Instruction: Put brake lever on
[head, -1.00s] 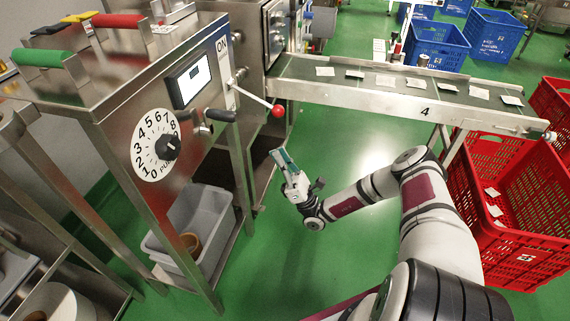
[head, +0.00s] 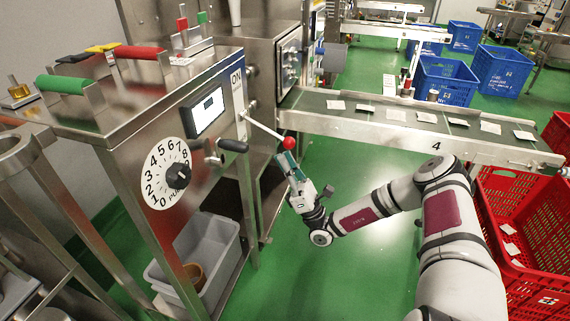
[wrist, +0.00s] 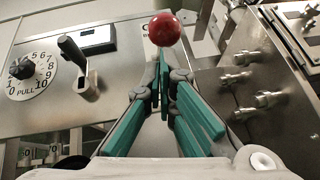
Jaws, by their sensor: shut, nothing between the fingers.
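A lever with a red ball knob (head: 289,142) sticks out from the steel machine's front, below the ON label (head: 237,78). Its rod slopes down to the right. My gripper (head: 284,160) is shut and empty, with teal fingers just below the red knob. In the wrist view, the red knob (wrist: 164,29) lies just beyond the closed fingertips (wrist: 163,62); I cannot tell if they touch. A second lever with a black handle (head: 233,146) sits left of it; it also shows in the wrist view (wrist: 72,47).
The machine front has a numbered dial (head: 167,172) and a small display (head: 203,112). A conveyor (head: 380,128) marked 4 runs behind my arm to the right. Red crates (head: 525,260) stand at the right, and a grey bin (head: 222,232) sits beneath the machine. Green floor is clear around the gripper.

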